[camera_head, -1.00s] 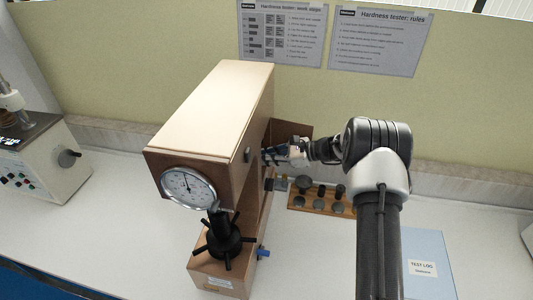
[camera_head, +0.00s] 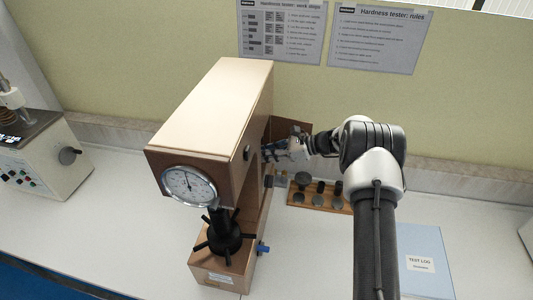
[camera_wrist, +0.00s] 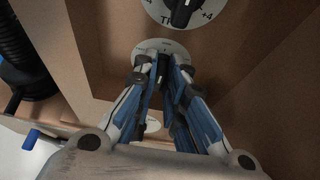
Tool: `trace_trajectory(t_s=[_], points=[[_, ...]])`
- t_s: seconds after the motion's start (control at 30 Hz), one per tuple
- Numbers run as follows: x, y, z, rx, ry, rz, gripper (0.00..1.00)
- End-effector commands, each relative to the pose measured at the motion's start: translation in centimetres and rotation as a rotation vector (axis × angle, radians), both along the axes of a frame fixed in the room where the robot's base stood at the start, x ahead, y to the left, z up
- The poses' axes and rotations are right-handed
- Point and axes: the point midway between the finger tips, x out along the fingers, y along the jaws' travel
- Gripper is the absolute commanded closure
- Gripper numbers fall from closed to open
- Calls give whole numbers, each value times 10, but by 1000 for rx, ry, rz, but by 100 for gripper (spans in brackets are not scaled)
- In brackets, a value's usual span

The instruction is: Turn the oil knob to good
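The hardness tester (camera_head: 215,105) is a tan, box-like machine with a round gauge on its front. My gripper (camera_head: 268,152) reaches its right side from the right. In the wrist view, my gripper (camera_wrist: 162,64) has its blue-grey fingers close together on a small black knob (camera_wrist: 163,72) in front of a white round dial plate (camera_wrist: 160,46). I take this for the oil knob. The fingers hide most of it, and the plate's lettering is too small to read. A second, larger black knob (camera_wrist: 184,10) with a "+4" mark on its dial sits above, clear of the fingers.
A wooden rack (camera_head: 322,199) with several dark round pieces stands right of the tester. A blue test log (camera_head: 425,255) lies at the right. A black handwheel (camera_head: 224,233) is below the gauge. Another machine (camera_head: 45,155) stands at far left.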

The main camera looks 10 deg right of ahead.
Motion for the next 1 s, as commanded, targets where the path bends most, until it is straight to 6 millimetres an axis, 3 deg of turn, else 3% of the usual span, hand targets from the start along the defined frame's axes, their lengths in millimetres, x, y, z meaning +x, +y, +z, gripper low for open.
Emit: trace_trajectory(t_s=[0.23,0.63,1.0], points=[[0,1,0,0,0,2,69],[-2,-5,2,-1,-1,-1,69],[-27,-67,30,-2,-1,-1,69]])
